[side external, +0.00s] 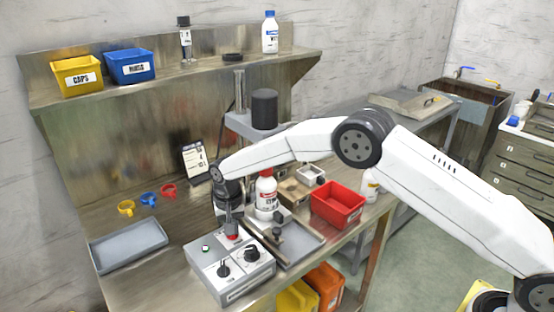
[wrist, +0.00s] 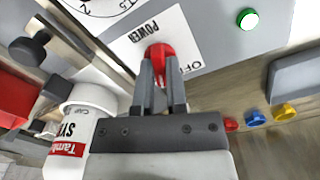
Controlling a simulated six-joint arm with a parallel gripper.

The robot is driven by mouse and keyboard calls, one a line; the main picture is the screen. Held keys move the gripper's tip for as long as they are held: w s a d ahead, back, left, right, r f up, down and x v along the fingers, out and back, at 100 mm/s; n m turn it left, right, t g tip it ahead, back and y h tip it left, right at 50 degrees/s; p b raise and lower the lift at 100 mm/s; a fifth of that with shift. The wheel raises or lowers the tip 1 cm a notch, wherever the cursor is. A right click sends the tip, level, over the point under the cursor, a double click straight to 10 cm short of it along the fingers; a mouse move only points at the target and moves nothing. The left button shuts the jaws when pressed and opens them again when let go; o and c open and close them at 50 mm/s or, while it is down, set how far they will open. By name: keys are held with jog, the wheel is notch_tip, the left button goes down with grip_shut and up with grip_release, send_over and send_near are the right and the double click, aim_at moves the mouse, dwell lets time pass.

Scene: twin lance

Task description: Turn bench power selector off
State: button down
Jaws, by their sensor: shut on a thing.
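The bench power selector is a red knob (wrist: 160,50) on the face of a grey control box (side external: 222,277). In the wrist view a white label beside it reads POWER, and part of the word OFF shows next to the knob. My gripper (wrist: 160,72) is shut on the red knob, with one grey finger on each side of it. In the side view my gripper (side external: 232,227) points down at the back of the box, and the red knob shows just at its fingertips. The knob's exact pointing direction is hidden by the fingers.
A green lamp (wrist: 248,19) is on the box. A white bottle with a red label (side external: 266,196) stands close beside my gripper. A red bin (side external: 338,206) is to the right, a grey tray (side external: 130,246) to the left. Colored rings (side external: 148,198) lie behind the tray.

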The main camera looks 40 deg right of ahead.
jog(key=n, duration=1)
jog(key=shift+n, duration=0.3)
dwell(0.4)
jog(key=c, duration=0.7)
grip_release()
jog(key=shift+o, duration=0.2)
jog(key=shift+r, duration=3.95)
